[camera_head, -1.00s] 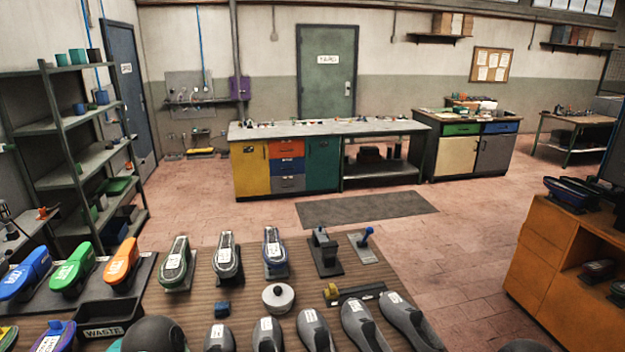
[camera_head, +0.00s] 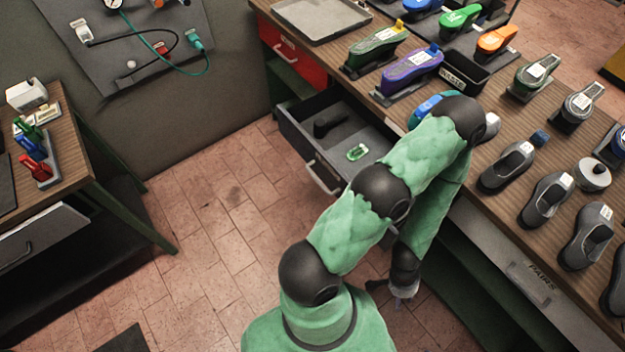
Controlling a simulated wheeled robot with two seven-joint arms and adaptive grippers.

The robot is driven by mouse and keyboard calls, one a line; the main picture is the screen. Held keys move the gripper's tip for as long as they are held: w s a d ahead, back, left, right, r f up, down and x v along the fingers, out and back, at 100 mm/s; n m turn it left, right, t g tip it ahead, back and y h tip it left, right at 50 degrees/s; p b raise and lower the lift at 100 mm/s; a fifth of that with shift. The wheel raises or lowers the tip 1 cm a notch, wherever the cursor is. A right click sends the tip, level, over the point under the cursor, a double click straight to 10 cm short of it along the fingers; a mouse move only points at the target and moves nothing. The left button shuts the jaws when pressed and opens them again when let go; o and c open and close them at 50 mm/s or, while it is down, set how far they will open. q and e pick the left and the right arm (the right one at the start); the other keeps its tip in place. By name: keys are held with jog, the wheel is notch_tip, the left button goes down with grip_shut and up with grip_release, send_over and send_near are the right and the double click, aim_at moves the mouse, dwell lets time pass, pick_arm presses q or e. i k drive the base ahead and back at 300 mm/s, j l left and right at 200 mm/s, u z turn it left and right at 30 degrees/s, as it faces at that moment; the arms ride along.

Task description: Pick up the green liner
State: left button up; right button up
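A small green piece with a pale centre (camera_head: 357,152), which looks like the green liner, lies on the floor of an open grey drawer (camera_head: 312,160). A dark elongated object (camera_head: 330,122) lies behind it in the same drawer. My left arm bends down past the drawer's right side, and my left gripper (camera_head: 400,290) hangs low in front of the bench, below and right of the drawer, apart from the green piece. The gripper is small and partly hidden by my arm, so its opening is unclear. My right gripper is not in view.
The bench top (camera_head: 480,180) carries shoe forms, a waste bin (camera_head: 462,72) and a metal tray (camera_head: 322,15). A red drawer (camera_head: 292,55) sits beyond the open one. A side table (camera_head: 75,170) stands left. The tiled floor between is clear.

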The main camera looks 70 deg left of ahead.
aim_at(361, 150)
jog(key=k+u, duration=0.1)
jog(key=u, duration=1.45)
jog(key=l+u, duration=0.35)
jog(key=k+l+u, duration=0.1)
jog(key=u, duration=0.25)
jog(key=k+l+u, duration=0.1)
jog(key=l+u, duration=0.2)
jog(key=i, duration=0.2)
jog(key=k, duration=0.5)
